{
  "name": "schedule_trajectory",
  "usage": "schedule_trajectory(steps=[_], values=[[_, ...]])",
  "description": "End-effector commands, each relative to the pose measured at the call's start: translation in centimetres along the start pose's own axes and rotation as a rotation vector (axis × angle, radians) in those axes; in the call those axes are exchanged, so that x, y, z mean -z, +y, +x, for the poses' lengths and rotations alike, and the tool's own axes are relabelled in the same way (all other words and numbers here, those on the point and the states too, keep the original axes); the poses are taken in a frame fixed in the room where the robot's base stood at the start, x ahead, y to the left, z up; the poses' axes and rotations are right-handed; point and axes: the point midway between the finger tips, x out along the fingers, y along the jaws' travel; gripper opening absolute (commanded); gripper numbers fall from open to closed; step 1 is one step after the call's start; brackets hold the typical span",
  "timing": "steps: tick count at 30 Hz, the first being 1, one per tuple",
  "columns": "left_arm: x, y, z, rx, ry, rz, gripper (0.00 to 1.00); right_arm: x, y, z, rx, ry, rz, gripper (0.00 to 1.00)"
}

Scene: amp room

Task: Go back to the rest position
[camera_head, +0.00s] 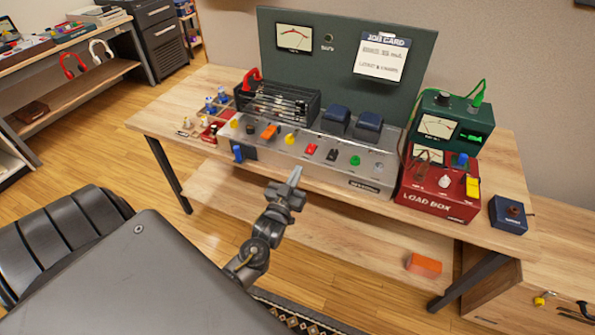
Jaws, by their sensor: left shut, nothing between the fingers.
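My left gripper (293,178) is in front of the workbench (214,96), near its front edge. Its fingers are together and hold nothing. The dark arm behind it comes up from the lower part of the picture. The silver amp chassis (336,150) on the bench lies just beyond the fingertips, with several coloured knobs, a blue switch and two dark blue blocks on it. I cannot tell whether the gripper touches anything, but it looks apart from the chassis. My right gripper is not in view.
An orange block (424,265) lies on the lower shelf. Wooden floor is free left of the bench.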

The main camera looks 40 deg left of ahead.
Motion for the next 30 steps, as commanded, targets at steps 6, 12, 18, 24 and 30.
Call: schedule_trajectory(steps=[6,12,18,24,30], values=[[0.0,0.0,0.0,0.001,0.000,0.000,0.00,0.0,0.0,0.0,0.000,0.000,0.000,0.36],[-0.2,0.0,0.0,0.000,-0.012,0.007,0.00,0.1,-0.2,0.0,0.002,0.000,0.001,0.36],[-8.0,0.9,-2.0,-0.041,-0.232,0.051,0.00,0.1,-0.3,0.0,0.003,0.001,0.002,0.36],[-21.5,2.3,-10.6,-0.131,-0.616,0.122,0.00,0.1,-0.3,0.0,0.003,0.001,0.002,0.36],[-31.6,2.4,-23.6,-0.227,-0.986,0.190,0.00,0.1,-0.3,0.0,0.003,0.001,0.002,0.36]])
